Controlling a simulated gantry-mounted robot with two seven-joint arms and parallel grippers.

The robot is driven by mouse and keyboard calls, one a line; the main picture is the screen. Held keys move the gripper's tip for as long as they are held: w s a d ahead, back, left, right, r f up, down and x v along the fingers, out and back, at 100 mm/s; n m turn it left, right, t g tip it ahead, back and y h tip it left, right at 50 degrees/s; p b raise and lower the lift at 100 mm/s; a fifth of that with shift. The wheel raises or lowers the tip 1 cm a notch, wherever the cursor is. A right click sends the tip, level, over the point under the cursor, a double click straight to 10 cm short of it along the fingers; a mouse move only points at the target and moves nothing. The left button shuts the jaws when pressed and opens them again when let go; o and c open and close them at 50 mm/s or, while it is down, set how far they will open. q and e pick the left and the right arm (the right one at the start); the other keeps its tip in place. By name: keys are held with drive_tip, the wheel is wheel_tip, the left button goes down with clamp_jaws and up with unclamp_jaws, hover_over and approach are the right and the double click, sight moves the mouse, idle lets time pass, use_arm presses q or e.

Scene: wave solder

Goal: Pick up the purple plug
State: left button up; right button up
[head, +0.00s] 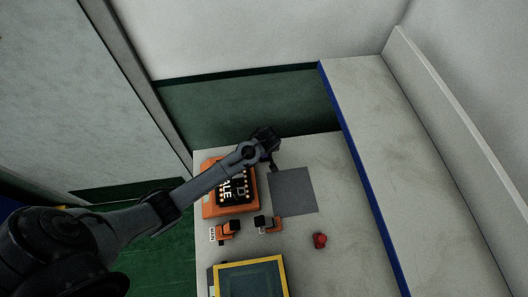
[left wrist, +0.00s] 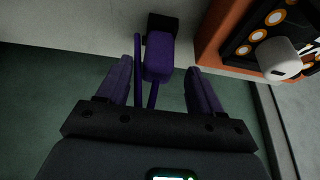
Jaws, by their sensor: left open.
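The purple plug (left wrist: 158,57) shows in the left wrist view at top centre, with a black end (left wrist: 162,22) and thin purple prongs or leads beside it. It lies over the pale table edge. My left gripper (left wrist: 158,70) is open, its fingers on either side of the plug's lower part with visible gaps, not closed on it. In the head view my left gripper (head: 270,145) is over the back edge of the table, near the orange box; the plug cannot be clearly made out there. My right gripper is not in view.
An orange box with black top and lettering (head: 208,200) stands close by; its knob (left wrist: 278,58) shows right of the plug.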

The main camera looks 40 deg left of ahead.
use_arm(q)
drive_tip(key=shift+x, duration=2.05)
drive_tip(key=shift+w+d, duration=0.1)
drive_tip(key=shift+d, duration=0.05)
clamp_jaws()
